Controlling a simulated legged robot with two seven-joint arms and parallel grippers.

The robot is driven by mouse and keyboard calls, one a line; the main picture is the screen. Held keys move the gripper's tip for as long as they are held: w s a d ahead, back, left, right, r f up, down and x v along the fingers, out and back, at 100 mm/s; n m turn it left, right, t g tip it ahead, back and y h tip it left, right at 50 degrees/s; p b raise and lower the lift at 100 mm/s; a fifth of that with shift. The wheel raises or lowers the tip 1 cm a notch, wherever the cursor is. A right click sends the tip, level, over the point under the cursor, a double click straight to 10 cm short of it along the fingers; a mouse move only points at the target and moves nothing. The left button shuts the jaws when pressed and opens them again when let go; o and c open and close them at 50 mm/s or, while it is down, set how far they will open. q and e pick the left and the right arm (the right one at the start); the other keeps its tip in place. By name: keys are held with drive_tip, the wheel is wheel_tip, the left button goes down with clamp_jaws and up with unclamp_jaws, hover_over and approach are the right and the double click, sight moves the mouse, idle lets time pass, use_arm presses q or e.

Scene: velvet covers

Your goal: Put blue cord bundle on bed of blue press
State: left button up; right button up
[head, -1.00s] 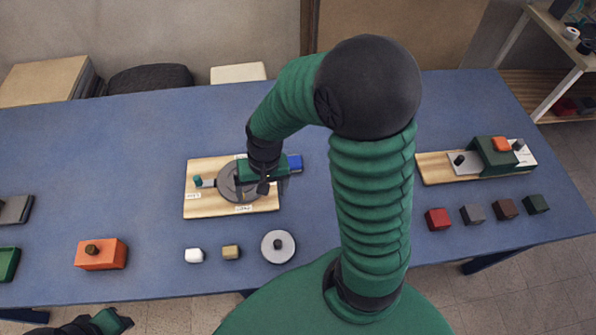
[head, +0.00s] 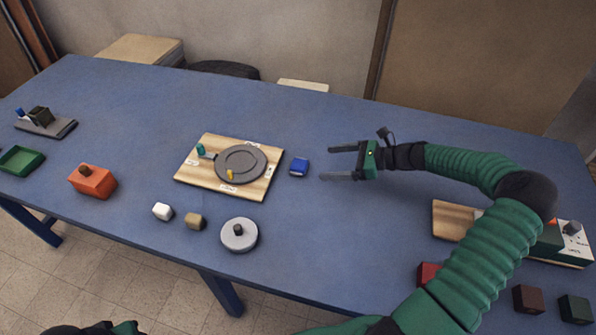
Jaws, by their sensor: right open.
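A small blue block, which looks like the blue cord bundle (head: 299,167), lies on the table just right of a wooden board (head: 222,185). A grey device with a dark green block and a blue knob (head: 38,121) stands at the far left; it may be the blue press, but I cannot tell for sure. My right gripper (head: 332,162) is open and empty, to the right of the blue block and apart from it, fingers pointing left. My left gripper does not show clearly; only a bit of dark and green arm is at the bottom edge.
The board carries a round grey plate (head: 241,163) with a small yellow piece. My right arm partly covers another device at right.

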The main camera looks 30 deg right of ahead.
sight(304, 165)
drive_tip(key=w+f, duration=0.1)
drive_tip(key=w+a+f+b, duration=0.1)
drive_tip(key=w, duration=0.1)
drive_tip(key=w+a+f, duration=0.1)
drive_tip(key=f, duration=0.1)
drive_tip(key=shift+w+a, duration=0.25)
drive_tip(key=shift+w, duration=0.1)
drive_tip(key=a, duration=0.1)
drive_tip(key=w+a, duration=0.1)
drive_tip(key=w+a+b, duration=0.1)
drive_tip(key=shift+w+a+f, duration=0.2)
drive_tip(key=shift+f, duration=0.1)
drive_tip(key=shift+d, duration=0.2)
drive_tip(key=shift+c, duration=0.9)
drive_tip(key=shift+d+f, duration=0.15)
drive_tip(key=shift+d, duration=0.05)
drive_tip(key=c, duration=0.5)
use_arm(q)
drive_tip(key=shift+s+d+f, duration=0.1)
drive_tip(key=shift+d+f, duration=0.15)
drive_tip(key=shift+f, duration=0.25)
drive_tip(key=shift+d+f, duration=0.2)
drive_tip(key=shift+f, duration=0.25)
use_arm(e)
drive_tip(key=shift+a, duration=0.2)
drive_tip(key=c, duration=0.9)
